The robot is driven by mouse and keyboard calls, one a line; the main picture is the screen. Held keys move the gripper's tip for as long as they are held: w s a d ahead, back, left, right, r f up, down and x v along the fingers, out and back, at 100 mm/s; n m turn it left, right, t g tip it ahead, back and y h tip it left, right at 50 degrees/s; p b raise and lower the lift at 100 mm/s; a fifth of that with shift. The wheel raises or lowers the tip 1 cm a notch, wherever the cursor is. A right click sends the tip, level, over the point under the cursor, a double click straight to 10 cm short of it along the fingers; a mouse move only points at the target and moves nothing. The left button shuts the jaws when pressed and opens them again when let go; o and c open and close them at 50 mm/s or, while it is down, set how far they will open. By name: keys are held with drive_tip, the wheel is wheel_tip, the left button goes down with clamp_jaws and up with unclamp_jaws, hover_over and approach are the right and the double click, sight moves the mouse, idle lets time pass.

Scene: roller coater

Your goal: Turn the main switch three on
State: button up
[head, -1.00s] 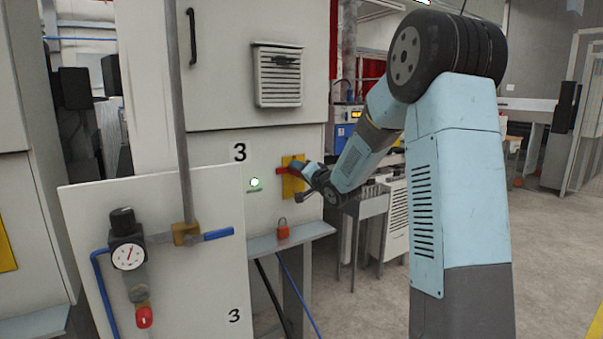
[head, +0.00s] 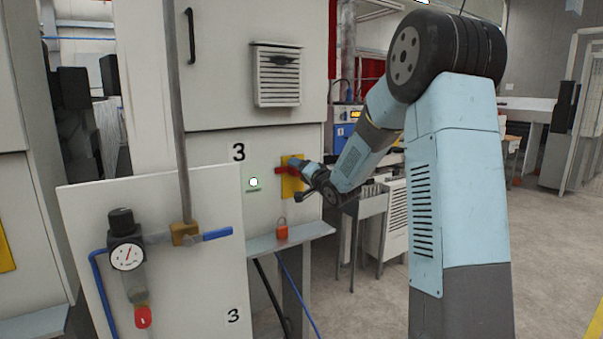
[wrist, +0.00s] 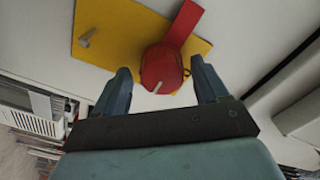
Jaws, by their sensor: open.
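Main switch three is a red rotary switch with a round knob (wrist: 163,68) and a flat red handle (wrist: 184,22) on a yellow plate (wrist: 112,28). In the head view the yellow plate (head: 291,187) is on the cabinet right of a "3" label (head: 239,152), and the red handle points left, roughly level. My gripper (wrist: 160,68) is open, with one finger on each side of the round knob in the wrist view. I cannot tell whether the fingers touch it. In the head view my gripper partly hides the switch.
A lit green-white lamp (head: 254,182) is left of the switch. A red padlock (head: 282,231) is on a narrow ledge (head: 262,245) below. A panel with a pressure gauge (head: 128,257) and blue valve handle (head: 217,234) stands in front at left. Floor at right is clear.

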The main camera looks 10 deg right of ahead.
drive_tip(key=v, duration=1.3)
drive_tip(key=shift+s, duration=0.35)
drive_tip(key=shift+d, duration=0.1)
drive_tip(key=s+a+n+g+h, duration=0.2)
drive_tip(key=s+g, duration=0.3)
drive_tip(key=s, duration=1.2)
drive_tip(key=s+a+n+g+h, duration=0.2)
drive_tip(key=s+n+g, duration=0.3)
drive_tip(key=s, duration=1.3)
drive_tip(key=shift+s+a+g+h, duration=0.15)
drive_tip(key=shift+g+h, duration=0.65)
drive_tip(key=shift+r, duration=0.1)
